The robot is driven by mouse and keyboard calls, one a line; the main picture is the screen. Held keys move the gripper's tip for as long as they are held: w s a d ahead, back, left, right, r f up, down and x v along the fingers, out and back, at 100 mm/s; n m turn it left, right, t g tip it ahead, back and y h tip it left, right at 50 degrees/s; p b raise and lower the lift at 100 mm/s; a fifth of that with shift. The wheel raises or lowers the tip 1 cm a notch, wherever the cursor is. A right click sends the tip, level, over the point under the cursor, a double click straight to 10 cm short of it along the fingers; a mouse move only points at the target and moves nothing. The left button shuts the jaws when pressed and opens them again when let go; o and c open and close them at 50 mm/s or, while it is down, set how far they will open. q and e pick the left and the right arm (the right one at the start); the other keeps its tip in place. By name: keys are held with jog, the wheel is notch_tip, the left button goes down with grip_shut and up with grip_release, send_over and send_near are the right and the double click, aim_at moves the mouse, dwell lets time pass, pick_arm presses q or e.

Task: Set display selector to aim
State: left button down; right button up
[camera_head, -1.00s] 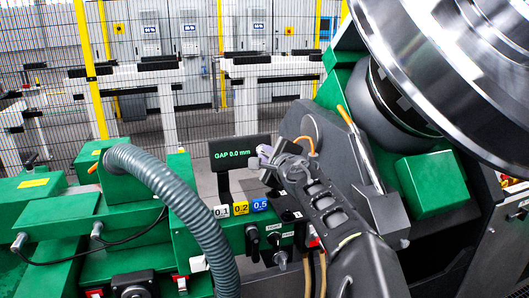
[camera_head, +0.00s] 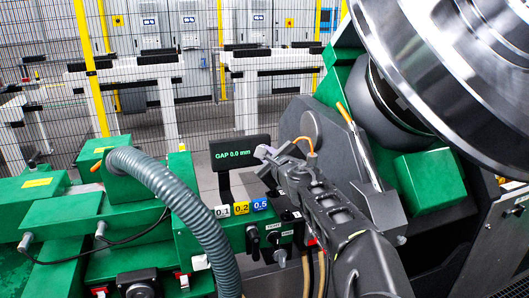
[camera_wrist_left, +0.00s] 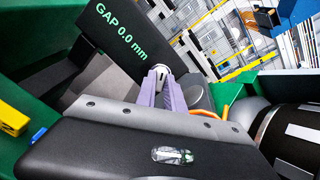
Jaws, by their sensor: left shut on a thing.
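The display (camera_head: 238,152) reads "GAP 0.0 mm" and stands on a post left of my left gripper (camera_head: 265,154). It also fills the upper left of the left wrist view (camera_wrist_left: 118,35). Below it, a green panel carries two dark rotary knobs, one on the left (camera_head: 252,238) and one on the right (camera_head: 274,239); their small labels are too blurred to read. In the left wrist view, my gripper's purple fingers (camera_wrist_left: 162,82) are close together on a small grey thing (camera_wrist_left: 161,70) that I cannot identify, in front of the display. My right gripper is out of view.
Coloured blocks marked 0.1 (camera_head: 222,211), 0.2 (camera_head: 241,208) and 0.5 (camera_head: 259,205) stand above the knobs. A thick grey hose (camera_head: 180,195) arches at the left. A large steel wheel (camera_head: 450,70) looms at right. An orange cable (camera_head: 308,141) is near the gripper.

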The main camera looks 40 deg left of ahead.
pick_arm(q)
jog(key=m+p, duration=0.2)
jog(key=m, duration=0.2)
jog(key=shift+p, duration=0.35)
jog(key=m+p, duration=0.1)
jog(key=m, duration=0.1)
jog(key=shift+r+m+p, duration=0.1)
jog(key=shift+m+p, duration=0.2)
jog(key=shift+m, duration=0.1)
jog(key=c, duration=1.9)
grip_release()
jog(key=o, duration=0.6)
